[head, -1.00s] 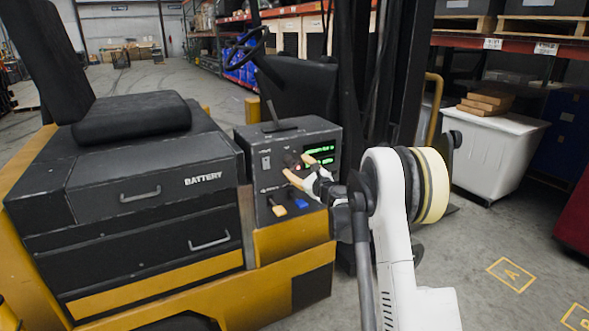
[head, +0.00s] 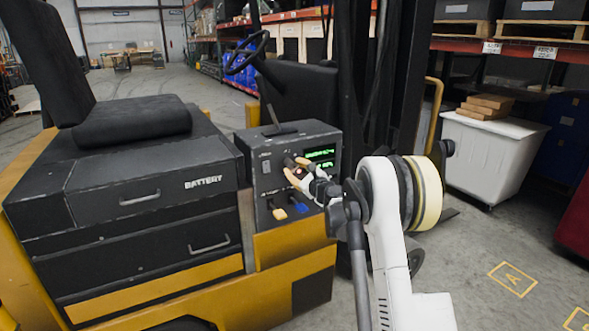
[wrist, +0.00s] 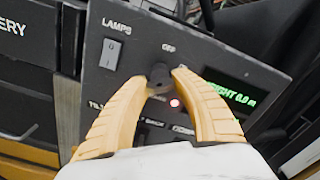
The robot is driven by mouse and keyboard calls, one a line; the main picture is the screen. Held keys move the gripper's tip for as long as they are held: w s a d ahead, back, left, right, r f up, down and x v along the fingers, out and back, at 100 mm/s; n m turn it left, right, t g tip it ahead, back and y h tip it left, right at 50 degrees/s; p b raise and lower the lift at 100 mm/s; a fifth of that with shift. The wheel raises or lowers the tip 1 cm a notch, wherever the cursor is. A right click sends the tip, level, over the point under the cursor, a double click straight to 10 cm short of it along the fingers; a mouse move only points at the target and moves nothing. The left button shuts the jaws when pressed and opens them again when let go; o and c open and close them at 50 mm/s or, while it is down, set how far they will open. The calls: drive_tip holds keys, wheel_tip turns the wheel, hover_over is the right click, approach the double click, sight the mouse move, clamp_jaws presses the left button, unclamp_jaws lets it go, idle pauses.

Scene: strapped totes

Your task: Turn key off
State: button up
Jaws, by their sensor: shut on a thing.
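The key (wrist: 159,75) is a small dark piece on the black forklift console (head: 265,165). In the wrist view it sits just below the word OFF, between the tips of my tan fingers. My gripper (wrist: 161,80) is shut on it, one finger on each side. In the head view my gripper (head: 291,167) reaches the console face from the right, and its fingers hide most of the key. A red light (wrist: 174,103) glows just below the key, between my fingers.
A LAMPS switch (wrist: 111,54) is left of the key. A green lit display (head: 320,158) is to the right. Yellow (head: 279,213) and blue (head: 302,208) levers stick out below. A steering wheel (head: 247,52) is above, and a battery box (head: 150,180) stands left.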

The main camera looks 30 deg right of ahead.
drive_tip(key=n, duration=0.5)
drive_tip(key=shift+n, duration=0.4)
drive_tip(key=n, duration=0.5)
drive_tip(key=shift+n+p, duration=0.4)
drive_tip(key=o, duration=1.2)
